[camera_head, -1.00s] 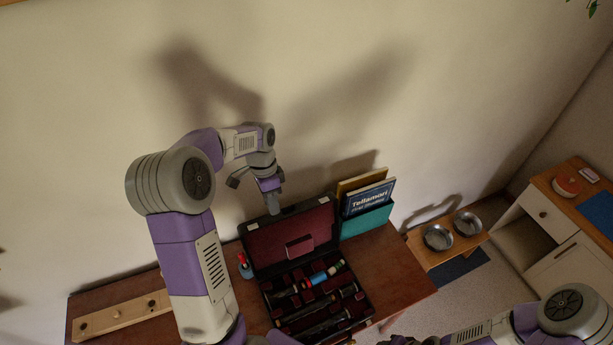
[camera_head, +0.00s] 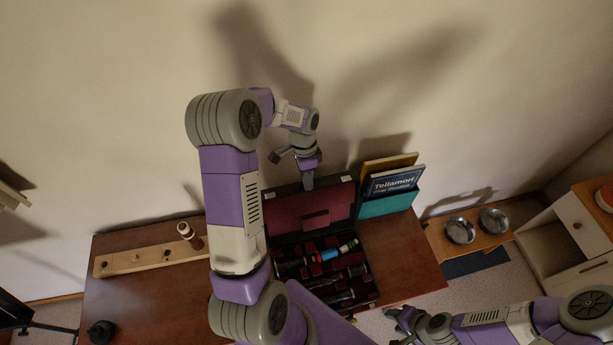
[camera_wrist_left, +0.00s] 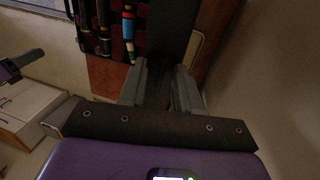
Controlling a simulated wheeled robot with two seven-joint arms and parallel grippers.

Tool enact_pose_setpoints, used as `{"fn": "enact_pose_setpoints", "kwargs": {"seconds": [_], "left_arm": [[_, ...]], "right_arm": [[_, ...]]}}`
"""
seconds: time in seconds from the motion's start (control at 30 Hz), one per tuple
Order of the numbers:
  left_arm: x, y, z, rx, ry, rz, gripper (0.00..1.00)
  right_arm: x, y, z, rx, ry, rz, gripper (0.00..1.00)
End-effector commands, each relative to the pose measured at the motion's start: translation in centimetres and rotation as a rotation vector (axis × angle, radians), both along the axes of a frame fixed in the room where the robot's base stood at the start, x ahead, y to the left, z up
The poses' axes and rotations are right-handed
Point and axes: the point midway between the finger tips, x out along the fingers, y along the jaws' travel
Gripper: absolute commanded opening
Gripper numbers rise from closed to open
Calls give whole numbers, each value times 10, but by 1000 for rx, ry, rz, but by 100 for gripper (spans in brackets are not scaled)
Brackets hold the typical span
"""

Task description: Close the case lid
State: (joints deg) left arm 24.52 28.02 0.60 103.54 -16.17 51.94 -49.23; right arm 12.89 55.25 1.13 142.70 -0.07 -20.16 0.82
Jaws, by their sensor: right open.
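The instrument case (camera_head: 372,293) lies open on the wooden top. Its dark lid with a red lining (camera_head: 285,215) stands up at the back, and instrument pieces lie in the base. My left gripper (camera_head: 308,182) points down at the lid's top edge, near its middle. In the left wrist view its fingers (camera_wrist_left: 160,92) are apart, with the dark lid edge (camera_wrist_left: 170,35) running up from between them. Whether they touch it I cannot tell. My right gripper (camera_head: 398,322) is open and empty, low in the head view, right of the case.
A teal holder (camera_head: 388,205) with books stands right of the lid. A wooden peg rack (camera_head: 150,258) lies left of my left arm. Two metal bowls (camera_head: 460,230) sit on a low stand at the right. The wall is close behind the lid.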

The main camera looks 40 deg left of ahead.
Motion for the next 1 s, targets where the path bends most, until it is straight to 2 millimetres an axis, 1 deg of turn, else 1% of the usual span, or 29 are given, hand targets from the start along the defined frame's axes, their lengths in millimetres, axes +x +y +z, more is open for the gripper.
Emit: {"fn": "enact_pose_setpoints", "kwargs": {"seconds": [0.13, 0.3, 0.33, 0.37, 1.0], "left_arm": [[0, 0, 0, 0, 0, 0, 33], [0, 0, 0, -1, 1, 0, 7], [0, 0, 0, -1, 1, 0, 2], [0, 0, 0, -1, 1, 0, 0], [0, 1, 1, 1, 1, 1, 0]], "right_arm": [[0, 0, 0, 0, 0, 0, 43], [0, 0, 0, 0, 0, 0, 43], [0, 0, 0, 0, 0, 0, 43], [0, 0, 0, 0, 0, 0, 43], [0, 0, 0, 0, 0, 0, 43]]}}
